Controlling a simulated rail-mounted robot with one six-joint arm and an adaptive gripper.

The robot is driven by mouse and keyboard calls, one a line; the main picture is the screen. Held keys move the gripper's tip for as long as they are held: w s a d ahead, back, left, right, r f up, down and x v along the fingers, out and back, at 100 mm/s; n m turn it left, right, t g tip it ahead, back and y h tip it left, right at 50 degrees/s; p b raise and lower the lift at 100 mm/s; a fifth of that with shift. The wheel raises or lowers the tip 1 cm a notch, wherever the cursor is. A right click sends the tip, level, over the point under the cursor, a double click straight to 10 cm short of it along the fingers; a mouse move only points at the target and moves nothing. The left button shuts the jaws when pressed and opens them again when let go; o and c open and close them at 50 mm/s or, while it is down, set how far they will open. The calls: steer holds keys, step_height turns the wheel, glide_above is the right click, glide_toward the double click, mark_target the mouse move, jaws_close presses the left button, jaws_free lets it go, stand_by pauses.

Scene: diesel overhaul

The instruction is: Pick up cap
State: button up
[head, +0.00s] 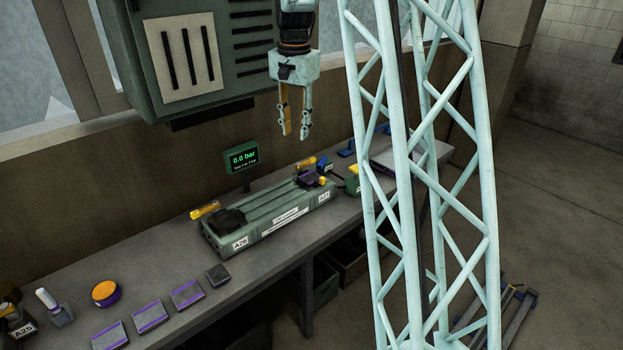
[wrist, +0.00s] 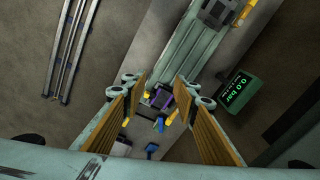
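My gripper (head: 296,131) hangs pointing down above the bench, open and empty. In the wrist view my gripper (wrist: 158,92) shows two separated fingers with nothing held between them. Below it lies a green fixture (head: 270,218) with labels A26 and A27. A dark purple block (head: 309,180) sits at the fixture's right end, and this block (wrist: 158,98) shows between the fingers in the wrist view, well below them. Small yellow parts are beside it. I cannot tell which piece is the cap; a round orange-topped, purple-sided piece (head: 105,293) stands on the bench at left.
A display (head: 243,158) reading 0.0 bar stands behind the fixture. Several flat purple-striped blocks (head: 150,316) lie along the bench's front left. A yellow cylinder (head: 205,210) is at the fixture's left end. A pale lattice column (head: 405,180) hides part of the bench's right side.

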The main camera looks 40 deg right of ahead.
steer(key=w+d+f+m+p, duration=0.1)
steer(key=w+d+f, duration=0.1)
steer(key=d+f, duration=0.15)
steer(key=w+d+f+m, duration=0.1)
steer(key=w+d+f, duration=0.1)
steer(key=d+f, duration=0.15)
steer(key=m+g+p, duration=0.1)
steer(key=m, duration=0.1)
glide_above(322, 178)
step_height(322, 178, down, 8)
steer(key=shift+s+f, duration=0.1)
steer(key=shift+s, duration=0.05)
steer(key=shift+f, duration=0.1)
steer(key=shift+f, duration=4.2)
steer(key=shift+f, duration=0.1)
steer(key=shift+d+f, duration=0.1)
steer(key=shift+f, duration=2.4)
steer(key=shift+c, duration=0.8)
jaws_close()
